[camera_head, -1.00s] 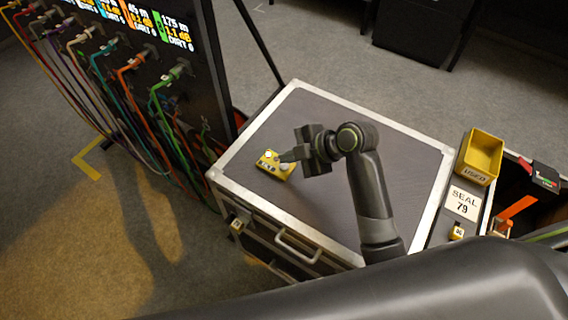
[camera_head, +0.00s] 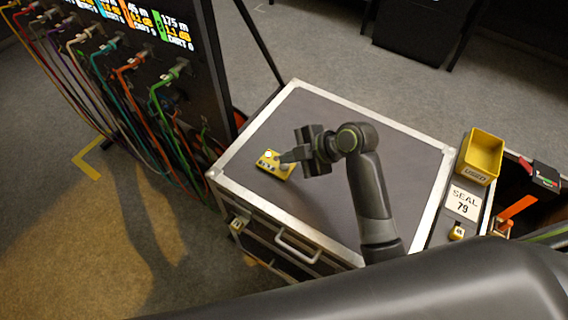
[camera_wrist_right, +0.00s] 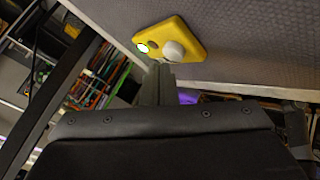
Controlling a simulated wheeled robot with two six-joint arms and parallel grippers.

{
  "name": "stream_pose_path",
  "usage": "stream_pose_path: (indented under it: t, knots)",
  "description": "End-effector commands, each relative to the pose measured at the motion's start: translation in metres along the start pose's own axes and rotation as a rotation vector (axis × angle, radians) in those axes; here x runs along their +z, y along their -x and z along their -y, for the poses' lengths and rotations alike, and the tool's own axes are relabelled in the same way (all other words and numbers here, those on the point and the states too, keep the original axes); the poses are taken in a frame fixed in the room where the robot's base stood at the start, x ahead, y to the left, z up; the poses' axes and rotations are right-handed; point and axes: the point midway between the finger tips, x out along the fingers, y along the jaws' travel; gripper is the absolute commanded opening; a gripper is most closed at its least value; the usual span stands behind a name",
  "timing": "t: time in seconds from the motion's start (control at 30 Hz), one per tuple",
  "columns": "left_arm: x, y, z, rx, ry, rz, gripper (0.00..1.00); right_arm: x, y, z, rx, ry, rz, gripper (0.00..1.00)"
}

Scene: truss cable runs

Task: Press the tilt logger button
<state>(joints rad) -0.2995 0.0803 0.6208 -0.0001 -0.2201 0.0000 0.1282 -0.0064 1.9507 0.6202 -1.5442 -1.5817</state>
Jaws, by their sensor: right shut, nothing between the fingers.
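The tilt logger (camera_head: 272,166) is a small yellow box on the grey top of a flight case. It also shows in the right wrist view (camera_wrist_right: 187,31), with a white round knob (camera_wrist_right: 173,51) and a white disc ringed in bright green (camera_wrist_right: 143,47). My right gripper (camera_head: 284,157) is shut and empty, its fingertips right at the logger. In the wrist view the tips (camera_wrist_right: 158,66) end just below the knob and the disc. I cannot tell whether they touch the logger. My left gripper is not in view.
The metal-edged case (camera_head: 330,120) has clear room around the logger. A yellow bin (camera_head: 483,155) and a "SEAL 79" card (camera_head: 463,202) stand at right. A dark panel with plugged coloured cables (camera_head: 165,80) stands at left.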

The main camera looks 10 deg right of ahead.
Motion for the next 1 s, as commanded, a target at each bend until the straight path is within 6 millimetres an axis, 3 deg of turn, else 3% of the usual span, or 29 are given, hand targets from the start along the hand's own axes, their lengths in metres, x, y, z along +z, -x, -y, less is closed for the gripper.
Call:
stream_pose_path:
  t: [1.0]
  knots:
    - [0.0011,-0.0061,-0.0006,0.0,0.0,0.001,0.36,0.0054,-0.0077,0.0056,0.0,-0.001,0.0,0.0]
